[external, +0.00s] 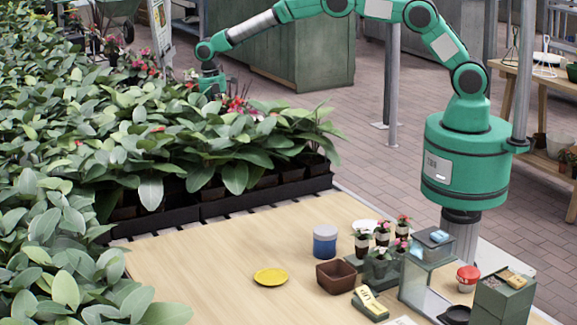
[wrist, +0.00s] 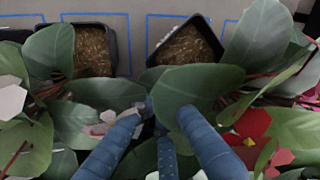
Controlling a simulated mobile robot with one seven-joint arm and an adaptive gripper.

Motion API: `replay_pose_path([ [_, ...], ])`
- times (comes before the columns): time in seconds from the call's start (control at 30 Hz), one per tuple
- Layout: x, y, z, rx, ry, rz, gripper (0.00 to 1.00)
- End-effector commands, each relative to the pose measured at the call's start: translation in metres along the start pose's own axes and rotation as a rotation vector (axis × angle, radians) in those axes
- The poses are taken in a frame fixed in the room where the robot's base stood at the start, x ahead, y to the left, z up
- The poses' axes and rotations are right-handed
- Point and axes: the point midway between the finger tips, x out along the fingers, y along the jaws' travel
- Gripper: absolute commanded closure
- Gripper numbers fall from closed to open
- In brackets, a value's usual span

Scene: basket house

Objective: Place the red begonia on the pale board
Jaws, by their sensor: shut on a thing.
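My gripper (external: 212,88) is low among the plants at the far end of the leafy bed. In the wrist view my gripper (wrist: 166,112) has its blue fingers closed in under broad green leaves; leaves hide the part they grip, so I cannot tell which plant it is. Red begonia flowers (external: 238,104) show just right of the gripper. In the wrist view a red bloom with a yellow centre (wrist: 252,124) is right of the fingers, and pale pink petals are left of them. The pale wooden board (external: 200,255) lies in the foreground, apart from the gripper.
Dense foliage (external: 150,130) fills the left side, in black trays (external: 265,195). On the board are a yellow dish (external: 271,277), a blue jar (external: 325,242), a brown pot (external: 336,276) and several small potted flowers. The board's left middle is clear.

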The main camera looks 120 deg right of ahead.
Motion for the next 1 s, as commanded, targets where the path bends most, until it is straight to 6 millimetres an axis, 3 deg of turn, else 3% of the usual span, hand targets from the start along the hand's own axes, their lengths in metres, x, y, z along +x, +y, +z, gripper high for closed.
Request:
replay_pose_path([
  [0.57,0.0093,0.0015,-0.0001,0.000,0.000,0.001,1.00],
  [0.6,0.0093,0.0014,-0.0001,0.000,0.000,0.001,0.86],
  [0.67,0.0094,0.0013,-0.0001,0.000,0.000,0.001,0.75],
  [1.0,0.0080,0.0013,-0.0001,0.000,0.000,0.001,0.75],
])
